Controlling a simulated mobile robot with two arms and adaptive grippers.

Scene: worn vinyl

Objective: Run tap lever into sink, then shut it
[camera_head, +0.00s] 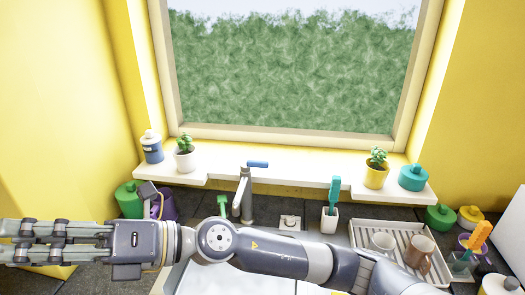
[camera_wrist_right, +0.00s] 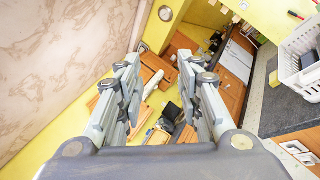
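The grey tap (camera_head: 243,200) stands upright behind the sink, below the window. Its blue lever (camera_head: 257,164) sticks out to the right at the top. The pale sink (camera_head: 235,282) shows only in part at the bottom; my right arm hides much of it. I cannot see any water running. My right arm crosses the head view from the right, in front of the tap. My right gripper (camera_head: 10,242) is at the far left, well away from the lever. In the right wrist view the right gripper (camera_wrist_right: 160,66) is open with nothing between its fingers. My left gripper is not in view.
A shelf (camera_head: 275,174) holds a blue bottle (camera_head: 152,147), two potted plants and a teal jar (camera_head: 413,178). A brush (camera_head: 334,192) stands in a white cup right of the tap. A dish rack (camera_head: 360,234) with mugs is farther right. A green bottle (camera_head: 129,200) is at the left.

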